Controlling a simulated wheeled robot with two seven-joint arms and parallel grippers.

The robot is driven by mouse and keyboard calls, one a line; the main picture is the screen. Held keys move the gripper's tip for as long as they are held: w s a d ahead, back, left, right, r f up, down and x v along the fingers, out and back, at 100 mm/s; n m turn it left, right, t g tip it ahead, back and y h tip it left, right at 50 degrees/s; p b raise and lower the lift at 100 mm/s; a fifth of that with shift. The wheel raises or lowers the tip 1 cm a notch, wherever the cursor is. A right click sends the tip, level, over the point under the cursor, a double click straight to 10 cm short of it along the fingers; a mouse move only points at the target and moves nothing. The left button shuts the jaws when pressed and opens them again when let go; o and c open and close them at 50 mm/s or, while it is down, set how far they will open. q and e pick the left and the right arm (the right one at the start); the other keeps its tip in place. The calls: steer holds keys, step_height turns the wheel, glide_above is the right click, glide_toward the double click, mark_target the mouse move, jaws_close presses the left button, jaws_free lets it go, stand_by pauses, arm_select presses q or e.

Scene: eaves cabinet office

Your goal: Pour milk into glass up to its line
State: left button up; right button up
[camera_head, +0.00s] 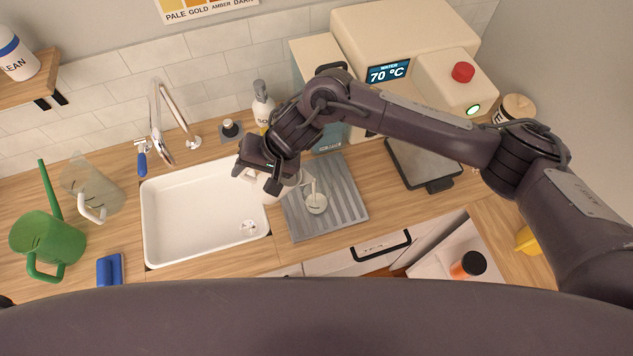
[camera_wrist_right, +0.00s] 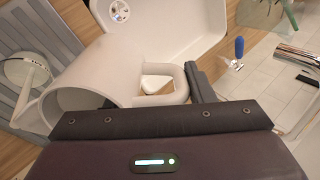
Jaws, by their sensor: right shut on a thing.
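My right gripper (camera_head: 258,181) is over the right edge of the sink, shut on the handle of a white jug. The white jug (camera_head: 274,194) is mostly hidden behind the gripper in the head view. In the right wrist view the jug (camera_wrist_right: 72,88) lies tilted, with its open mouth toward the lower left and its handle between my fingers. I cannot tell whether it holds milk. No glass with a line can be made out for certain. A clear vessel with a white handle (camera_head: 90,187) stands left of the sink. My left gripper is not in view.
The white sink (camera_head: 200,215) is empty. A grey ribbed drainboard (camera_head: 338,212) beside it holds a small white round-headed item (camera_head: 316,203). A green watering can (camera_head: 47,240) and blue sponge (camera_head: 109,269) are at left. A water machine (camera_head: 400,50) and bottle (camera_head: 262,103) stand behind.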

steer(key=shift+r, duration=0.15)
stand_by(0.6)
steer(key=shift+d+r+y, duration=0.1)
steer(key=shift+r+y, duration=0.35)
steer(key=shift+y, duration=0.25)
steer(key=shift+r, duration=0.1)
stand_by(0.4)
steer(key=shift+d+r+y, duration=0.3)
steer(key=shift+r+y, duration=0.25)
steer(key=shift+y, duration=0.05)
steer(key=shift+r, duration=0.1)
stand_by(0.7)
steer(key=shift+d+r+y, duration=0.35)
steer(key=shift+r+y, duration=0.2)
steer(key=shift+y, duration=0.25)
steer(key=shift+a+f+h, duration=0.5)
steer(key=shift+f+h, duration=0.3)
steer(key=shift+h, duration=0.1)
